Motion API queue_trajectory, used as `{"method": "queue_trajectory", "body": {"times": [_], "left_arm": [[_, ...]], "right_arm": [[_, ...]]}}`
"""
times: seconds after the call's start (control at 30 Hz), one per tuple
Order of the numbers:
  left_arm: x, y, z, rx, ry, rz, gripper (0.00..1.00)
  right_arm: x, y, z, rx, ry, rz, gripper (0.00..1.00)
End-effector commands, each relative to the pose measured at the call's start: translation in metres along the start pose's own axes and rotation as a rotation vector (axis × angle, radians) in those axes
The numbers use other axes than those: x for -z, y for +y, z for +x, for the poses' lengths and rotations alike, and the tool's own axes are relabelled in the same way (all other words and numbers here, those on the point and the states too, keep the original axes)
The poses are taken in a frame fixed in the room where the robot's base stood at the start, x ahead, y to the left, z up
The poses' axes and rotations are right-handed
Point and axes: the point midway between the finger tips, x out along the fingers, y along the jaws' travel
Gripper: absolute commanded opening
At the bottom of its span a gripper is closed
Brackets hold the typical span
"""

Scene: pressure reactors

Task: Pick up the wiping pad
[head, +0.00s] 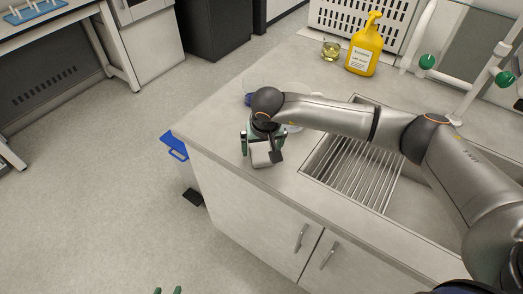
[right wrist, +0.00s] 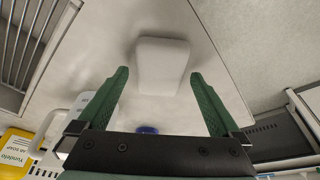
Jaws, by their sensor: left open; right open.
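The wiping pad (right wrist: 162,66) is a plain white block with rounded corners, lying on the pale counter in the right wrist view. In the head view a light part of it (head: 261,158) shows under my right gripper, near the counter's corner; the rest is hidden by the gripper. My right gripper (head: 262,148) is open and points down over the pad. In the right wrist view its green fingers (right wrist: 160,85) stand wide apart, one to each side of the pad's near end, with gaps on both sides.
A sink with a metal drain rack (head: 352,172) lies right of the pad. A yellow soap bottle (head: 365,45) and a small glass beaker (head: 330,50) stand farther back. A blue-lidded bin (head: 177,145) stands on the floor beside the counter's left edge.

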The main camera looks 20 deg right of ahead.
Motion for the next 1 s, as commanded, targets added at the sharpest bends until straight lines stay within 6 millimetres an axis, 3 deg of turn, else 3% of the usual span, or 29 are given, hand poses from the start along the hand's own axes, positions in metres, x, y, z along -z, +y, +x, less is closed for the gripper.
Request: {"method": "queue_trajectory", "body": {"times": [0.1,0.33,1.0], "left_arm": [[0.0007,0.0000,-0.0008,0.000,0.000,0.000,0.50],[0.0003,-0.0001,-0.0006,0.000,0.000,0.000,0.50],[0.0002,-0.0002,-0.0007,0.000,-0.001,0.000,0.50]], "right_arm": [[-0.0008,-0.0004,0.0096,0.000,-0.001,-0.001,1.00],[-0.0004,-0.0002,0.0109,0.000,0.000,-0.001,1.00],[-0.0003,0.0000,0.0103,0.000,0.000,0.000,0.25]]}}
